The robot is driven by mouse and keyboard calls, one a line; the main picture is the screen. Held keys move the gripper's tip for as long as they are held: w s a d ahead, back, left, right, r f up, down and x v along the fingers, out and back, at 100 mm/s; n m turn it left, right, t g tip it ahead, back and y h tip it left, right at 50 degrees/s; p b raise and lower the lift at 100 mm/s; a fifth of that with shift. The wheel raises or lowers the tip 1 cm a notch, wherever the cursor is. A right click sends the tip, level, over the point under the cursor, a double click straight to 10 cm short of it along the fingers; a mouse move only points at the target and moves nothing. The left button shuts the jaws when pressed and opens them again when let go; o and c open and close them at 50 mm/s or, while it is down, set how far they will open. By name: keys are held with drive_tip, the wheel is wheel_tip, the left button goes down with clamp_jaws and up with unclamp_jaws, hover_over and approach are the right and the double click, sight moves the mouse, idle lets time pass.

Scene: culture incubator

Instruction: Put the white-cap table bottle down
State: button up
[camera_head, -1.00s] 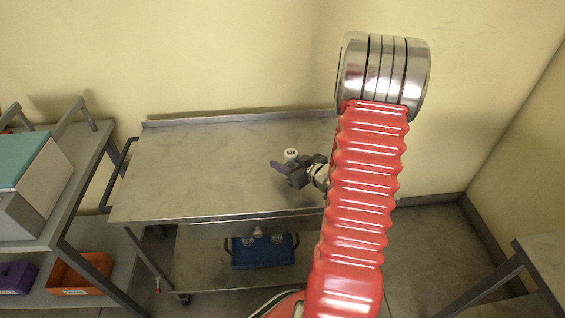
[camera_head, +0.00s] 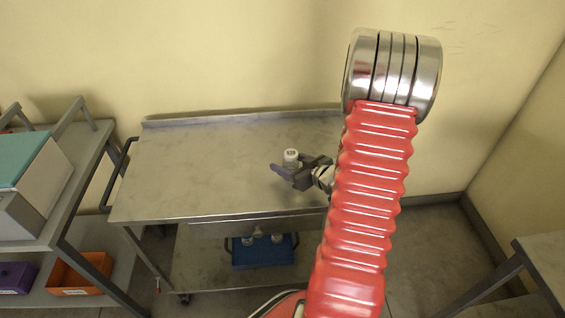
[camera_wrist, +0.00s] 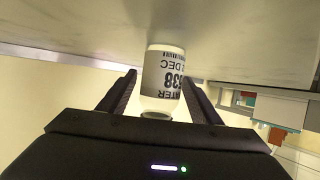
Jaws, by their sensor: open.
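In the wrist view the bottle (camera_wrist: 163,80) shows upside down, with a printed label, between the two dark fingers. My gripper (camera_head: 282,170) is open, just in front of the bottle in the head view. In the wrist view a gap shows between the bottle and each finger of my gripper (camera_wrist: 160,90). The bottle's lower part is partly hidden by the gripper in the head view.
The tabletop left of the bottle is clear. A blue crate (camera_head: 264,258) with bottles sits on the lower shelf. A rack at left holds a teal-topped box (camera_head: 28,160), an orange bin (camera_head: 80,275) and a purple bin (camera_head: 15,277).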

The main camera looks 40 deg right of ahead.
sight(296, 166)
drive_tip(key=v, duration=1)
drive_tip(key=shift+r, duration=0.1)
drive_tip(key=shift+s, duration=0.1)
idle(0.5)
